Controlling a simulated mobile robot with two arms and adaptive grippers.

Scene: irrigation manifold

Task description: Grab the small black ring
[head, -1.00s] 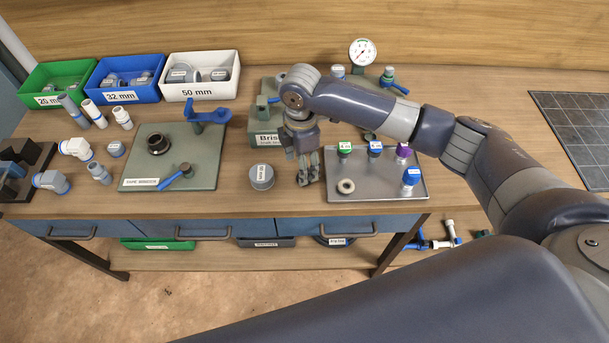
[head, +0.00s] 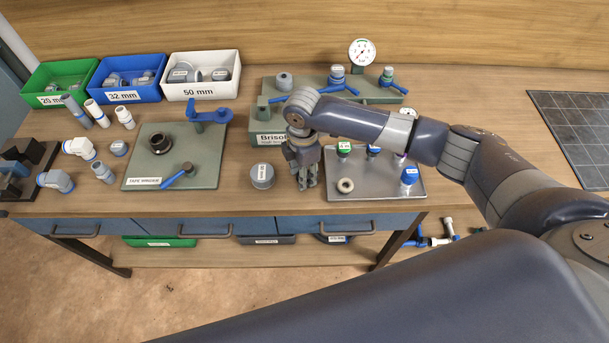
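A small black ring (head: 160,144) sits on the green tape winder board (head: 205,172) on the left half of the bench. My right gripper (head: 307,184) points down over the bench between the grey round cap (head: 262,176) and the metal tray (head: 385,190), well to the right of the black ring. Its fingers look a little apart, with nothing seen between them. My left gripper is not in view.
Green (head: 45,102), blue (head: 125,94) and white (head: 203,92) bins stand at the back left. A blue-handled tool (head: 180,177) and a blue crank (head: 210,117) are on the board near the ring. Loose pipe fittings lie left of it. My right arm hides part of the tray and rear rack.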

